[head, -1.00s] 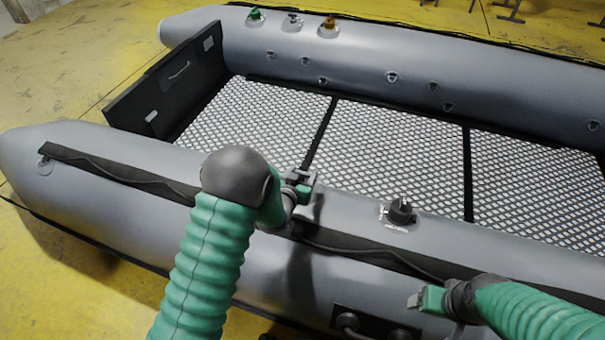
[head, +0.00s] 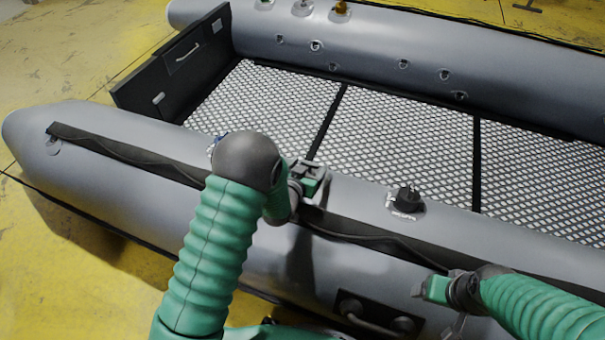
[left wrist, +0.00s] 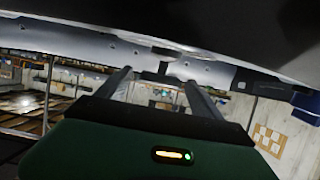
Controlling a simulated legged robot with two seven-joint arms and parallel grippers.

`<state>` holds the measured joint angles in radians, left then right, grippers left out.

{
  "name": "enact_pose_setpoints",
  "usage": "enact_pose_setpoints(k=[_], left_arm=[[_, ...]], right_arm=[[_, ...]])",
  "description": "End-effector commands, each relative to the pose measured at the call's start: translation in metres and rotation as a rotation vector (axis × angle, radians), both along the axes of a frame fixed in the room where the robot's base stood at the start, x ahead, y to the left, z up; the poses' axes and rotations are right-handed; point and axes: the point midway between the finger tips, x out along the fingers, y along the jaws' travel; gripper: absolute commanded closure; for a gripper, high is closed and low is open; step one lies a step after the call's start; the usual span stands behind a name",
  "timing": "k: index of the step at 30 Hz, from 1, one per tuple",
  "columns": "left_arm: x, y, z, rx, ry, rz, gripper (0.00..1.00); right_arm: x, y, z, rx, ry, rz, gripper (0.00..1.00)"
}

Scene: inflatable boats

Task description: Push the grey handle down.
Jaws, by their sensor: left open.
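A grey handle (head: 372,320) on a black base sits low on the near side tube of the grey inflatable boat (head: 110,140). A second, small light grey handle (head: 188,52) is on the boat's black end board (head: 140,93). I cannot tell which of the two is meant. My left gripper (head: 312,172) is over the near tube, apart from both handles. In the left wrist view its two fingers (left wrist: 157,78) are spread with nothing between them. My right gripper (head: 422,290) is beside the near tube, above and right of the low handle. Its jaws are too small to read.
A black valve (head: 406,198) stands on top of the near tube. A black strip with a cord (head: 375,243) runs along that tube. The patterned boat floor (head: 400,140) is clear. Several small fittings line the far tube (head: 390,40). Yellow floor (head: 60,60) surrounds the boat.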

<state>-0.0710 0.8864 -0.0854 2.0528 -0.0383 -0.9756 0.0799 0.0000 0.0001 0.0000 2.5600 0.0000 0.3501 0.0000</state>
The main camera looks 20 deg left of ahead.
Motion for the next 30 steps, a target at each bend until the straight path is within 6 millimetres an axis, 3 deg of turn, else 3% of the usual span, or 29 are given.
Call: enact_pose_setpoints(k=[16,21,30], left_arm=[[-0.131,0.003,0.058,0.0,0.007,0.001,0.24],[-0.148,0.004,0.063,-0.001,0.004,0.0,0.24],[-0.149,0.004,0.061,0.0,0.003,0.0,0.24]], right_arm=[[0.0,0.0,0.053,0.0,0.0,0.0,0.23],[0.0,0.0,0.064,0.0,0.0,0.0,0.23],[0.0,0.0,0.062,0.0,0.0,0.0,0.23]])
